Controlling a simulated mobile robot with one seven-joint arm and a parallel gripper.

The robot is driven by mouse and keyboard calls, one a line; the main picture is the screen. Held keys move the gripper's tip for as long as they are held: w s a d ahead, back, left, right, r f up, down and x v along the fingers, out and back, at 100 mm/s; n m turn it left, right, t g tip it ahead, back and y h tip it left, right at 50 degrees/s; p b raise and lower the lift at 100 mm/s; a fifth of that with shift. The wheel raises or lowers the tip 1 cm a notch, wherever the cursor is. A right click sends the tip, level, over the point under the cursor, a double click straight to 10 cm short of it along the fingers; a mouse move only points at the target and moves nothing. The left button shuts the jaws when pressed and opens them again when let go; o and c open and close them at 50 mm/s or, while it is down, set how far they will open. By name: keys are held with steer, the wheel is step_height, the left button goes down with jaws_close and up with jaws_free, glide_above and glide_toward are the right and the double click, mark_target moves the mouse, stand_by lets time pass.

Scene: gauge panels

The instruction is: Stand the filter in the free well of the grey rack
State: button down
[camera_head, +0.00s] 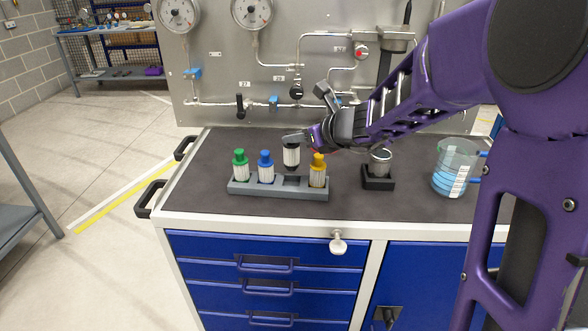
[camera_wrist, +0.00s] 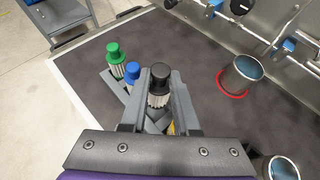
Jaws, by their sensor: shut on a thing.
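The filter, a white pleated cartridge with a black cap, hangs upright in my gripper (camera_head: 294,138). Its white body (camera_head: 291,156) shows above the rack in the head view. In the wrist view its black cap (camera_wrist: 160,73) sits between the two fingers. The grey rack (camera_head: 252,191) holds a green-capped filter (camera_head: 240,165), a blue-capped filter (camera_head: 265,166) and a yellow-capped filter (camera_head: 318,170). The free well (camera_head: 292,181) lies between the blue and yellow ones, below the held filter. A gap shows between filter and rack. In the wrist view the fingers largely hide the yellow one.
A metal cup in a black stand (camera_head: 378,183) and a clear blue-tinted jug (camera_head: 453,170) stand right of the rack. In the wrist view another metal cup (camera_wrist: 243,72) stands on a red ring. The gauge panel (camera_head: 222,62) rises behind the bench. The mat's left side is clear.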

steer(key=shift+f+b, duration=0.85)
steer(key=shift+f, duration=1.85)
steer(key=shift+f, duration=0.2)
steer(key=c, duration=0.9)
jaws_free()
steer(key=shift+c, duration=0.2)
steer(key=shift+r, duration=0.15)
steer(key=shift+r, duration=0.25)
steer(key=p, duration=0.2)
glide_toward(297, 155)
steer(key=shift+v, duration=1.05)
